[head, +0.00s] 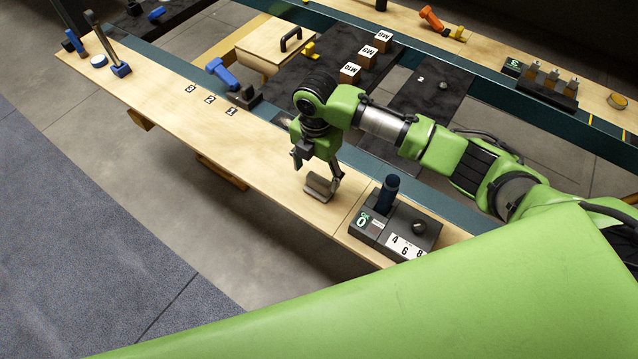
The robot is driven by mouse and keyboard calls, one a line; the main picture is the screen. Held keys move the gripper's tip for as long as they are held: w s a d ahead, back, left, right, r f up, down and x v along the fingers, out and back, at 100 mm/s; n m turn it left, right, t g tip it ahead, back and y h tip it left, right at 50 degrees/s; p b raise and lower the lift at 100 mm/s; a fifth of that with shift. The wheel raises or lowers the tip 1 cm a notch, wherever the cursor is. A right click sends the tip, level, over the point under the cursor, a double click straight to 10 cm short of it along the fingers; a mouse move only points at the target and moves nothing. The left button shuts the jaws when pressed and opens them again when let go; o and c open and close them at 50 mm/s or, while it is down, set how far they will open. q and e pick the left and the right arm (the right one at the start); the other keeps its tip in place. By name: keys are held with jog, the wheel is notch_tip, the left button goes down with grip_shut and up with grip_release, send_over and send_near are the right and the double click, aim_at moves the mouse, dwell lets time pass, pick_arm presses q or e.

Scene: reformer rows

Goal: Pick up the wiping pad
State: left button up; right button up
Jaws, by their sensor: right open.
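The wiping pad seems to be the small block (319,190) with a grey top and pale edge, lying on the wooden bench top (270,172). My right gripper (317,172) is open and points down just above the pad, its fingers spread. One finger is near the pad's right end, the other at its upper left. I cannot tell whether the fingers touch it. My left gripper is not in view.
A black box (375,232) with a dark blue knob and number labels stands close to the right of the pad. A blue clamp (222,75) and number tags (210,99) are further left. The bench top left of the pad is clear.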

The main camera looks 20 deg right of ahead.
aim_at(320, 179)
jog(key=f, duration=0.2)
jog(key=f+p, duration=0.1)
jog(key=shift+s+d+f, duration=0.15)
jog(key=shift+d+f, duration=0.2)
jog(key=shift+f, duration=0.45)
jog(key=shift+c, duration=0.4)
jog(key=c, duration=1.1)
